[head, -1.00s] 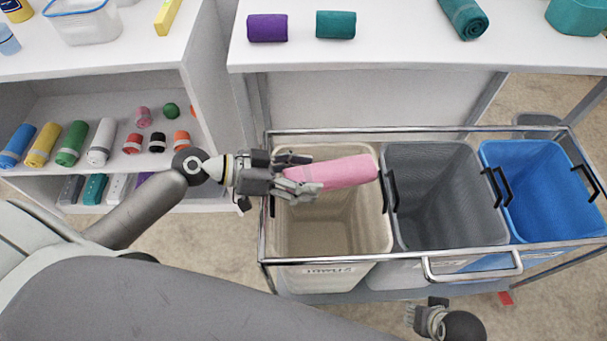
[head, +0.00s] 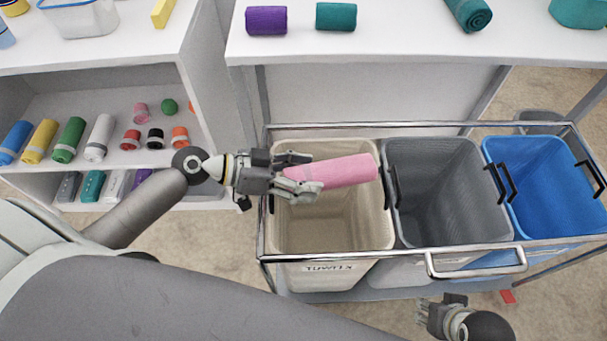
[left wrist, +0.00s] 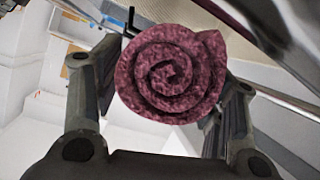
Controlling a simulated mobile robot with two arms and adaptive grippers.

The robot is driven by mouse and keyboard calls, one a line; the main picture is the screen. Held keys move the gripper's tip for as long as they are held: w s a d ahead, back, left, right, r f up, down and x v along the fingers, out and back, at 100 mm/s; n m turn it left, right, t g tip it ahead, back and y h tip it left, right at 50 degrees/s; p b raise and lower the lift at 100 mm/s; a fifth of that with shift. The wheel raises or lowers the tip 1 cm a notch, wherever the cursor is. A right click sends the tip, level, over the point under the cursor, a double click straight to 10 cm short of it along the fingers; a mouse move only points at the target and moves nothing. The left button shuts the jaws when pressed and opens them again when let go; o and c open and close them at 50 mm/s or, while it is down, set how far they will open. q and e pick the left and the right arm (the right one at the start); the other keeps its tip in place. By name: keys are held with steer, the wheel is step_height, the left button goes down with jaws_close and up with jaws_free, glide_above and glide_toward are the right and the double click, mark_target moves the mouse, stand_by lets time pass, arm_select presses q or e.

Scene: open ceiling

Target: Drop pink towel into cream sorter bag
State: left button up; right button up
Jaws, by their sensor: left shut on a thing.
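A rolled pink towel (head: 345,171) is in my left gripper (head: 298,177), which is shut on its left end. The towel lies nearly level over the opening of the cream sorter bag (head: 318,234), the leftmost of three bags. Its right end reaches close to the bag's right rim. In the left wrist view the towel's spiral end (left wrist: 170,75) sits between the two fingers. My right gripper (head: 436,312) shows at the bottom, in front of the cart; its fingers are too small to read.
A grey bag (head: 445,195) and a blue bag (head: 545,190) stand to the right in the same metal-railed cart. A white table (head: 400,45) with rolled towels is behind. A shelf (head: 100,165) with several rolls is at the left.

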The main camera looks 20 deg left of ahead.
arm_select(q)
steer(key=o, duration=1.2)
steer(key=shift+c, duration=0.2)
steer(key=v, duration=1.2)
